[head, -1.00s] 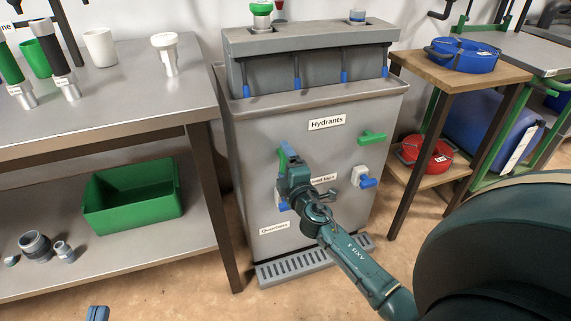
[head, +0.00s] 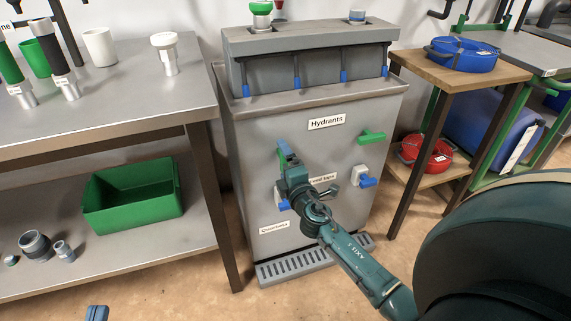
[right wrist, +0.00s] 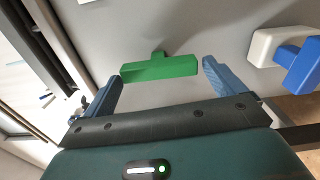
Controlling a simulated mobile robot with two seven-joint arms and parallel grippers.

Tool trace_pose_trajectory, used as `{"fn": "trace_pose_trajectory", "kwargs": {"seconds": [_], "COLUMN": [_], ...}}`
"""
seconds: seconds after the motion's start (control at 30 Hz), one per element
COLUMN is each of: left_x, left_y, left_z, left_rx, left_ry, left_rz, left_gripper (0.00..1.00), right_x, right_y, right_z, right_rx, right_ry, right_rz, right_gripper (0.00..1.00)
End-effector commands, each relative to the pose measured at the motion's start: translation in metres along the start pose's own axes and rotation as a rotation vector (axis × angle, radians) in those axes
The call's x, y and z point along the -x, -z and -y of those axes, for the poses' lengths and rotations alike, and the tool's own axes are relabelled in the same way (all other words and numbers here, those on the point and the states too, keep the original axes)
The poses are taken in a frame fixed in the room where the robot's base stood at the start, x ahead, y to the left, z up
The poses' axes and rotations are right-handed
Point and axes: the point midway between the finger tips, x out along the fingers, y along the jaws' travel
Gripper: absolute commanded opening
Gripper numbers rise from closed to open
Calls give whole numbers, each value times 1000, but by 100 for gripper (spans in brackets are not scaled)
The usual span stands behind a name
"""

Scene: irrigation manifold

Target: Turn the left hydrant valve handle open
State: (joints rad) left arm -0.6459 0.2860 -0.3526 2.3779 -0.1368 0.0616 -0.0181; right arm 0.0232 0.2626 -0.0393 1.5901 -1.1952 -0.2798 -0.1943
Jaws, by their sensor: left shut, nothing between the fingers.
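The grey hydrant cabinet (head: 330,150) carries a "Hydrants" label. The left hydrant's green handle (head: 281,153) is partly hidden by my right gripper (head: 286,156) in the head view and looks about upright. In the right wrist view the green handle (right wrist: 160,68) lies across the gap between the blue fingertips of my right gripper (right wrist: 162,76), which are apart. I cannot tell whether they touch it. The right hydrant's green handle (head: 372,136) sits level, clear of the gripper. My left gripper (head: 97,313) shows only its blue tips at the bottom edge, shut and empty.
Blue taps sit below the handles, the right one (head: 367,181) in plain view and the left one (head: 284,205) partly behind my arm. A workbench (head: 120,90) stands left with a green bin (head: 133,195) underneath. A wooden stand (head: 440,75) is at right.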

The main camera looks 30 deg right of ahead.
Motion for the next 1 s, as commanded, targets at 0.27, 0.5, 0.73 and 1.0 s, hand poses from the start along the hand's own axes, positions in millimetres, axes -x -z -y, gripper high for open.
{"fn": "trace_pose_trajectory", "kwargs": {"seconds": [0.27, 0.5, 0.73, 1.0], "left_x": [0, 0, 0, 1], "left_y": [0, 3, 0, -6], "left_z": [0, 0, 0, -1], "left_rx": [0, -4, -7, 10], "left_ry": [0, 0, 0, 0], "left_rz": [0, 0, 0, 6], "left_gripper": [0, 0, 0, 0], "right_x": [0, 25, 77, 122], "right_y": [0, 0, 0, 0], "right_z": [0, 0, 2, 2], "right_rx": [-6, -7, -7, -6], "right_ry": [0, 3, 4, 2], "right_rz": [1, 0, 0, 1], "right_gripper": [100, 100, 100, 100]}}
